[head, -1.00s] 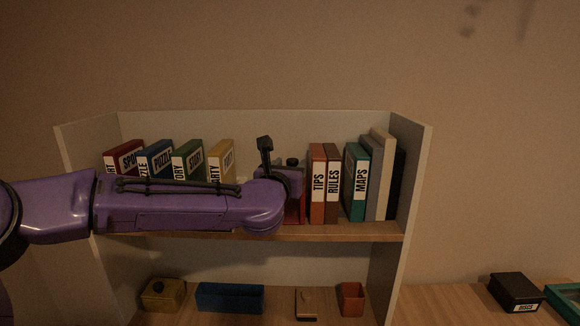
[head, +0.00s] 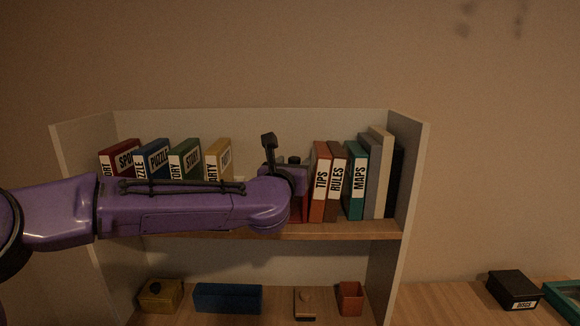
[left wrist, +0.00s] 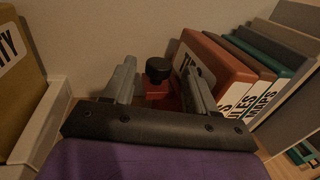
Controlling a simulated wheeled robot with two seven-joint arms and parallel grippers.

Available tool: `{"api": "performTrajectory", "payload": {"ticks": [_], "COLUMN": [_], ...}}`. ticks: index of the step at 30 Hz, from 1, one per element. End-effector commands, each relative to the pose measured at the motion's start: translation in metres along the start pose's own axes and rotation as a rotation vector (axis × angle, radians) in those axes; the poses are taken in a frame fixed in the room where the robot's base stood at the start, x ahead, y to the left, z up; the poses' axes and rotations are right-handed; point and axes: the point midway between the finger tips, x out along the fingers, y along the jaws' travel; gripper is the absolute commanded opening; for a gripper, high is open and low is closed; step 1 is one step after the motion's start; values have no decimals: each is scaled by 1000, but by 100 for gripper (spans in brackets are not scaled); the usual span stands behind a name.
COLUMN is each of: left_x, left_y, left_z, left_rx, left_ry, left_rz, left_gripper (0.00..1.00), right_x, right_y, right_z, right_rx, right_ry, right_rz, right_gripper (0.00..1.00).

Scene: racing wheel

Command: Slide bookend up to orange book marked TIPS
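The orange book marked TIPS (head: 320,182) stands on the upper shelf and leans a little to the right. The bookend is red with a black knob on top (head: 294,160); its red lower part (head: 297,211) shows just left of the TIPS book. My left gripper (left wrist: 160,92) reaches in from the left, its fingers on either side of the red bookend below the black knob (left wrist: 158,68). The right finger lies beside the TIPS book (left wrist: 215,65). Much of the bookend is hidden by my arm and fingers. My right gripper is out of view.
The RULES (head: 337,180), MAPS (head: 357,181) and grey (head: 373,180) books stand right of TIPS, near the shelf's right wall (head: 412,175). The yellow PARTY book (head: 220,158) and other books stand to the left. Small boxes, including a blue tray (head: 228,299), sit below.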

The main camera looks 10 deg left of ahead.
Motion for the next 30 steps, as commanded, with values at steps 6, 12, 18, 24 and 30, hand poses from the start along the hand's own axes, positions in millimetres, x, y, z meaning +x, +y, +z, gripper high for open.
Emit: {"api": "performTrajectory", "payload": {"ticks": [6, 12, 18, 24, 30], "left_x": [-1, -32, -80, -104, -106], "left_y": [2, 1, 1, 0, 0], "left_z": [0, -5, -4, -1, 0], "left_rx": [-1, -2, -2, -1, 0], "left_ry": [0, -3, -3, -1, 0], "left_rz": [3, 1, 0, 0, 1], "left_gripper": [57, 57, 57, 57, 57], "right_x": [1, 19, 37, 42, 42], "right_y": [0, -2, -3, -4, -4], "right_z": [0, 8, 15, 18, 17], "right_rx": [0, 0, 0, 0, 0], "right_ry": [0, 0, 0, 0, 0], "right_rz": [0, 0, 0, 0, 0], "right_gripper": [43, 43, 43, 43, 43]}}
